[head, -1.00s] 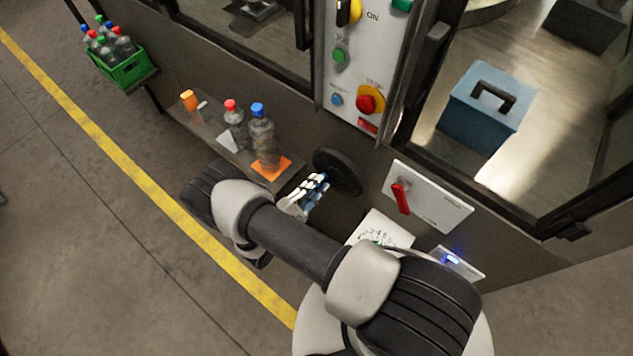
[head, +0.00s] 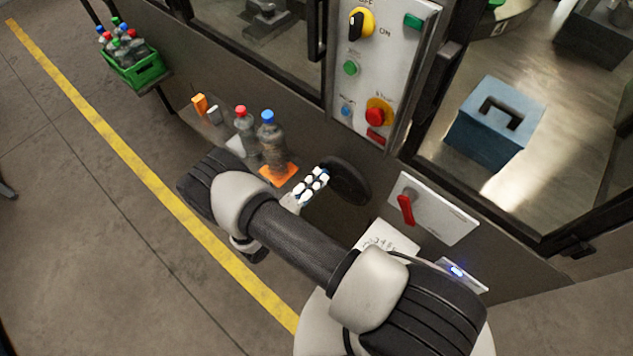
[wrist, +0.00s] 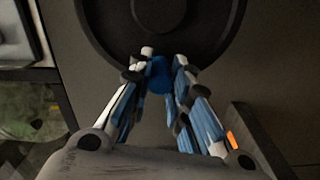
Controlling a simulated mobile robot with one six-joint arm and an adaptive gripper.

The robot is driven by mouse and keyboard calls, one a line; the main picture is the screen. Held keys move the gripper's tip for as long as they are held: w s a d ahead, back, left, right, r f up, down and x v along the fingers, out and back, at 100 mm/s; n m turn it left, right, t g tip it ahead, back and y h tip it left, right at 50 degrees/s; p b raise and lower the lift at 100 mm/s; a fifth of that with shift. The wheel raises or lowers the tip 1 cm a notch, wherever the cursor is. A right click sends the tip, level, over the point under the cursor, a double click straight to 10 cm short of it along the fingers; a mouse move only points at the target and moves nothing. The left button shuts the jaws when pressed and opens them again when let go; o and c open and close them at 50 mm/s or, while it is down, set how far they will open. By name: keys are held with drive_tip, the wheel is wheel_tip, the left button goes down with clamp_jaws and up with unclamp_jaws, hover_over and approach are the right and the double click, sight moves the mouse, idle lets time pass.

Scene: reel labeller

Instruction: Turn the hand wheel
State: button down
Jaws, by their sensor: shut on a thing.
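The hand wheel (head: 350,183) is a dark disc on the machine's front panel, below the control panel. In the wrist view the wheel (wrist: 212,42) fills the top, with its round hub near the upper middle. A blue knob (wrist: 160,76) sits at the wheel's lower edge, between my fingertips. My gripper (head: 316,184) is at the left side of the wheel in the head view. In the wrist view my gripper (wrist: 160,68) has its two fingers closed in on the blue knob. The fingers partly hide the knob and the wheel's lower rim.
A shelf left of the wheel holds bottles with a red cap (head: 241,112) and a blue cap (head: 267,117), plus an orange card (head: 280,174). A plate with a red lever (head: 405,209) is right of the wheel. The control panel (head: 396,75) is above.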

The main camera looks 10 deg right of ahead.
drive_tip(key=shift+s+d+m, duration=0.15)
drive_tip(key=shift+s+m, duration=0.1)
drive_tip(key=shift+m, duration=0.25)
drive_tip(key=c, duration=1.8)
unclamp_jaws()
drive_tip(key=o, duration=0.3)
drive_tip(key=shift+w+r, duration=0.1)
drive_tip(key=shift+o, duration=0.2)
drive_tip(key=shift+a, duration=0.2)
drive_tip(key=v, duration=1.2)
drive_tip(key=shift+d, duration=0.15)
